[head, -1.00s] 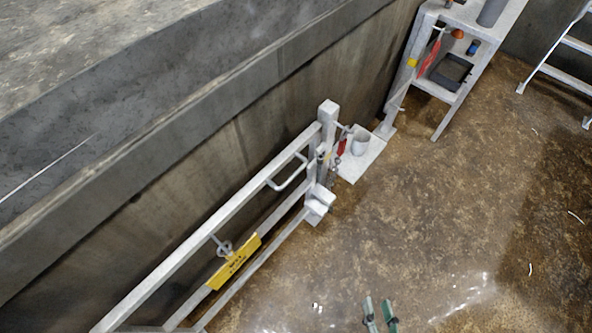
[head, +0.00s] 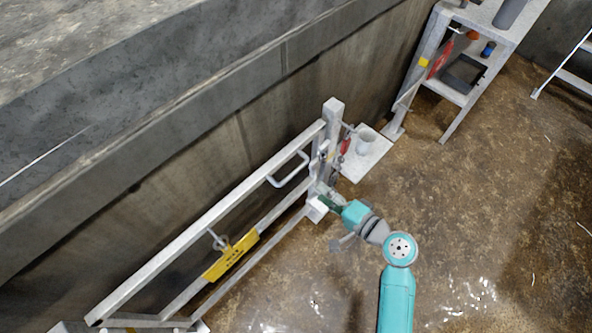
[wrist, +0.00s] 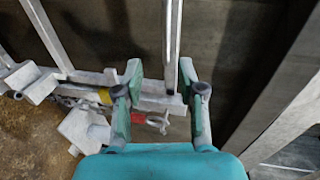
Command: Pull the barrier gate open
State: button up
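The barrier gate (head: 205,232) is a white-grey railed frame running along the concrete wall in the head view, with a yellow sign (head: 232,257) on it. A D-shaped handle (head: 289,170) sits on its upper rail near the post (head: 333,118). My gripper (head: 322,193) is at the lower part of the post end, right of and below the handle. In the wrist view my gripper (wrist: 160,78) has its two green fingers apart, with pale metal bars showing between and beyond them. Whether the fingers touch a bar is unclear. A chain (wrist: 82,103) and a red piece (wrist: 137,118) show there.
A small plate with a grey cup (head: 366,144) is beyond the post. A metal shelf stand (head: 450,95) with several items stands at the upper right, and a ladder (head: 575,83) beside it. The wet brown floor at right is open.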

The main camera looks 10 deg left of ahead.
aim_at(295, 171)
jog(key=x, duration=0.7)
jog(key=r+x, duration=0.1)
jog(key=x, duration=0.3)
jog(key=shift+w+a, duration=0.15)
jog(key=shift+a, duration=0.1)
grip_shut()
